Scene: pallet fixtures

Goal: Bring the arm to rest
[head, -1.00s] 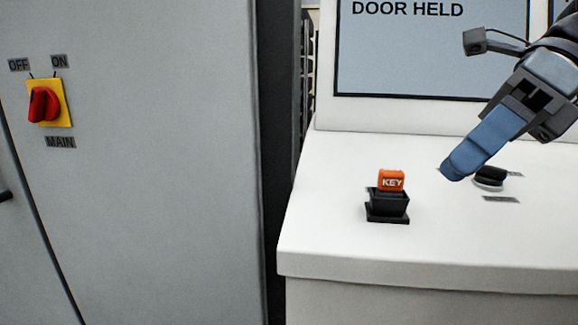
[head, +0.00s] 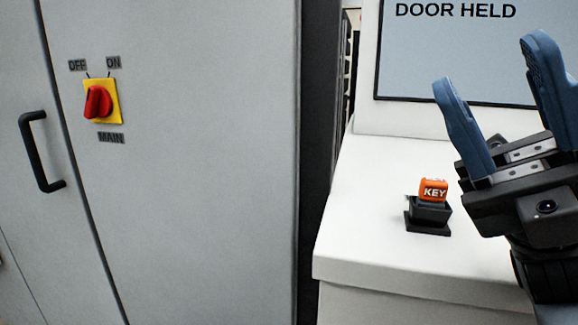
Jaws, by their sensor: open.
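My gripper (head: 492,63) is at the right of the head view, its two blue fingers pointing up and spread apart. It is open, with nothing between the fingers. It is in front of the white console, to the right of the orange block marked KEY (head: 434,190). The KEY block sits in a black holder (head: 428,216) on the console top, apart from my gripper in the picture. My wrist runs down to the lower right edge of the view.
The white console (head: 370,190) carries a screen (head: 450,60) reading DOOR HELD. A grey cabinet (head: 215,180) fills the left, with a red rotary switch (head: 98,102) on a yellow plate marked OFF, ON and MAIN, and a black door handle (head: 38,150). A dark gap separates cabinet and console.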

